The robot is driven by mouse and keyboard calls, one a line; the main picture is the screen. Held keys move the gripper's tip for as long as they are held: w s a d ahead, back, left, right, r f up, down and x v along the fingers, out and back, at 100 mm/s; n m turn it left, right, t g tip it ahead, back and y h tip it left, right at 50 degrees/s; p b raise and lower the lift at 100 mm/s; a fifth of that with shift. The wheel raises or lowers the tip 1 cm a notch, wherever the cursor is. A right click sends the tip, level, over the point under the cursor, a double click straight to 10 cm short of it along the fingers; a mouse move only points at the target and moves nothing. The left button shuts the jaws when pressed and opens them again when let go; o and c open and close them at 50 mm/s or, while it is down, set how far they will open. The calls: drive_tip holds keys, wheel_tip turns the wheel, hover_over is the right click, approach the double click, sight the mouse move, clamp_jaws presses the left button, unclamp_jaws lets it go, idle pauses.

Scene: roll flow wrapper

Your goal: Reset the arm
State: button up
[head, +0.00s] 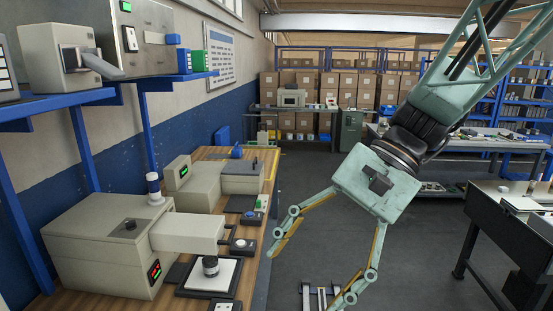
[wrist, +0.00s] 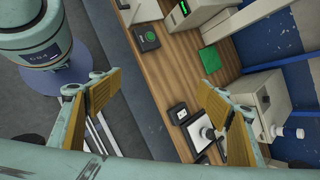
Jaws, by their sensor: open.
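My gripper (head: 304,262) hangs from my pale green arm in the head view, over the aisle just right of the wooden bench (head: 255,181). Its two fingers, with tan inner pads, are spread apart and nothing is between them. In the wrist view my gripper (wrist: 160,108) is also open and empty, above the bench edge and the floor. The fingers look apart from the bench and its machines.
A beige machine (head: 100,235) with a round part on its black-edged plate (head: 209,276) stands on the bench, with another machine (head: 238,178) behind. A blue shelf (head: 60,107) overhangs the left. A dark table (head: 520,232) stands right. Grey floor (head: 310,195) lies between.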

drive_tip(key=s+d+r+n+t+h, duration=0.4)
drive_tip(key=s+d+n+t+h, duration=0.2)
drive_tip(key=s+d, duration=0.9)
drive_tip(key=shift+s+d+r+h, duration=0.2)
drive_tip(key=shift+d+h, duration=0.2)
drive_tip(key=shift+h, duration=0.2)
idle(1.6)
